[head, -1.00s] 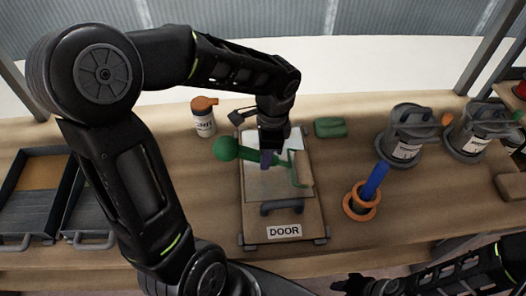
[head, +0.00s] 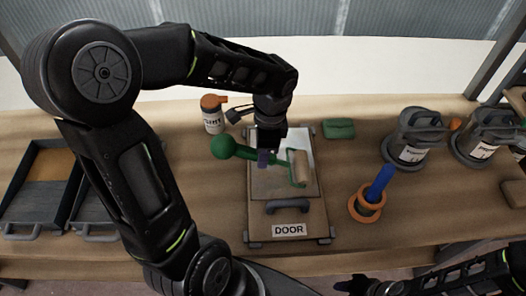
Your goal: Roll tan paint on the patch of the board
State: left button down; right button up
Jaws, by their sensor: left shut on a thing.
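The board (head: 319,222), labelled DOOR, lies flat on the bench with a dark handle near its front. A tan-grey patch (head: 280,182) covers much of its upper face, with a whiter area at the top right. My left gripper (head: 266,155) is shut on the green handle of the paint roller (head: 301,168). The roller's tan sleeve is over the right side of the patch; whether it touches cannot be told. The handle's green ball end sticks out to the left. My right gripper (head: 352,284) is at the bottom edge, away from the board, and its jaws are unclear.
Paint trays (head: 38,188) sit at the left, one holding brown paint. A bottle with an orange cap (head: 213,118) and a green block (head: 339,128) stand behind. A blue-handled tool in an orange ring (head: 366,201) and grey cans (head: 413,140) are at the right.

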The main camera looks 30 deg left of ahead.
pick_arm(q)
notch_tip(320, 180, up, 6)
jog(key=p, duration=0.4)
jog(key=shift+w, duration=0.1)
jog(key=shift+a, duration=0.1)
dwell(0.5)
jog(key=shift+w+n, duration=0.3)
jog(key=shift+w, duration=0.25)
jog(key=w+d+n, duration=0.4)
jog(key=w+n, duration=0.1)
jog(key=w, duration=0.2)
jog(key=w+d+n+h, duration=0.1)
jog(key=w+d+n, duration=0.3)
jog(key=w, duration=0.3)
jog(key=shift+f+n+b, duration=0.2)
jog(key=shift+n+b, duration=0.1)
jog(key=shift+n, duration=0.2)
jog(key=shift+s, duration=0.1)
